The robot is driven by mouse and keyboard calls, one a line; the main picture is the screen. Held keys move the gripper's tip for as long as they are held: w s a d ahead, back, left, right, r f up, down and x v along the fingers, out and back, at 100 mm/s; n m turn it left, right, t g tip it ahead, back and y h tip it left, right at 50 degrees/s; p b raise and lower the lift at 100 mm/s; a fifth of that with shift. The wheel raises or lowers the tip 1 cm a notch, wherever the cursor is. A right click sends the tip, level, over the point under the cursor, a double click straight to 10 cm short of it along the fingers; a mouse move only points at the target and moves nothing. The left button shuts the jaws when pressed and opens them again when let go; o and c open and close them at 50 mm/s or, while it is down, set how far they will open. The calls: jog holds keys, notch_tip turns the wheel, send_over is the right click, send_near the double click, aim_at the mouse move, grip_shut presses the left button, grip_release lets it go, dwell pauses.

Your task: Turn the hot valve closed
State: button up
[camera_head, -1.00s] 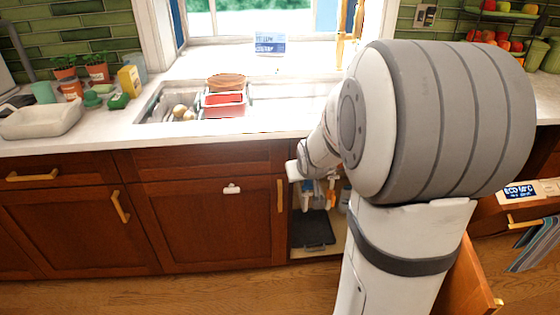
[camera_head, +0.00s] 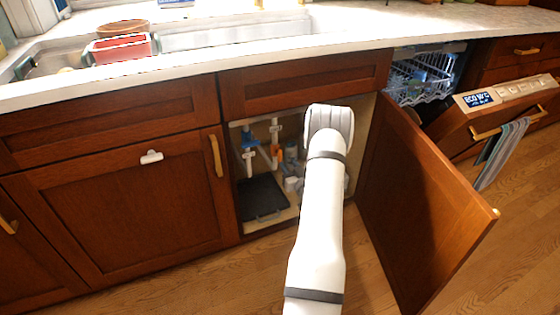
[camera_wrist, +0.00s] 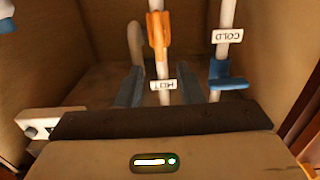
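The hot valve's orange handle (camera_wrist: 158,35) lies along its white pipe in the wrist view, close to the HOT label (camera_wrist: 163,85), which appears upside down. In the head view the orange handle (camera_head: 275,156) shows inside the open sink cabinet. My gripper (camera_wrist: 161,74) is open and empty. Its two grey-blue fingers stand apart on either side of the hot pipe in the picture, with the orange handle beyond their tips. I cannot tell the exact depth gap.
The blue cold valve handle (camera_wrist: 227,77) is on the neighbouring pipe, right of the fingers, with a COLD label (camera_wrist: 227,36). A dark mat (camera_head: 262,198) lies on the cabinet floor. The open cabinet door (camera_head: 415,205) stands right of my arm, near the open dishwasher door (camera_head: 500,112).

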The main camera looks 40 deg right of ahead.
aim_at(281, 154)
jog(key=b+x, duration=0.2)
jog(key=x, duration=0.5)
jog(key=shift+w+d, duration=0.1)
jog(key=shift+w, duration=0.25)
jog(key=shift+c, duration=0.3)
grip_shut()
jog(key=shift+f, duration=0.1)
